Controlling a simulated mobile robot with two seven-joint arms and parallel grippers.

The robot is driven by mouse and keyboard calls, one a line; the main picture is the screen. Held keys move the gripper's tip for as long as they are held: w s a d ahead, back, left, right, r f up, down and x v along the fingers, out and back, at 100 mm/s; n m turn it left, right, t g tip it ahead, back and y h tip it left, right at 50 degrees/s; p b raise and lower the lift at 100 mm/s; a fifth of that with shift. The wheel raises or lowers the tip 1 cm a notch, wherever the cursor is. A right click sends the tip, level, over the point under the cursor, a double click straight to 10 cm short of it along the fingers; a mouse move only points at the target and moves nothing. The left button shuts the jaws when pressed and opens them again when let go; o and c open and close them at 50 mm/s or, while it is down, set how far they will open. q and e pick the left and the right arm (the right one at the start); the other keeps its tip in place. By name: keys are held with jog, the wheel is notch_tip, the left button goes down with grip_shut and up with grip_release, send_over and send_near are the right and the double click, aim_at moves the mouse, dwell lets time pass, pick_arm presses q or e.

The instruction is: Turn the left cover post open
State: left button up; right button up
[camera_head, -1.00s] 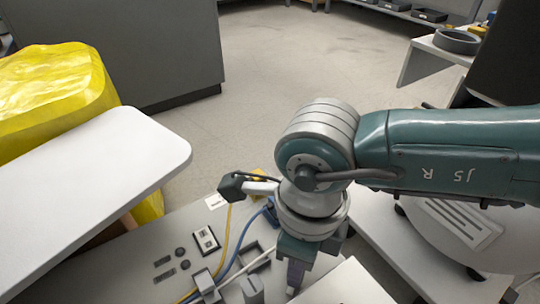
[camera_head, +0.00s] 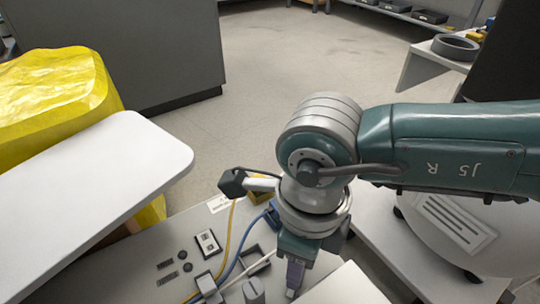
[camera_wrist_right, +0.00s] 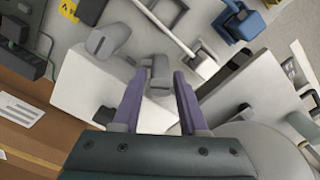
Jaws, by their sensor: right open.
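My right gripper (camera_head: 294,278) points down over the bench, with purple fingers. In the right wrist view, the open fingers (camera_wrist_right: 157,80) stand apart, with a grey post (camera_wrist_right: 160,72) showing in the gap beyond or between them. I cannot tell whether they touch it. A second grey post with a wide head (camera_wrist_right: 108,40) stands on the pale cover (camera_wrist_right: 85,75), up and left of the fingers. In the head view, a grey post (camera_head: 254,291) shows left of the gripper at the bottom edge. I cannot tell for sure which post is the left one. My left gripper is out of view.
Yellow and blue hoses (camera_head: 232,262) run along the bench left of the gripper. A socket plate (camera_head: 208,242) lies beside them. A white panel (camera_head: 110,180) and a yellow bag (camera_head: 50,95) fill the left. A blue fitting (camera_wrist_right: 240,22) shows in the wrist view.

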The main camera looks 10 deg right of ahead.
notch_tip(320, 180, up, 7)
jog(key=p, duration=0.3)
jog(key=shift+r+p, duration=0.15)
jog(key=shift+p, duration=0.25)
jog(key=shift+r, duration=0.45)
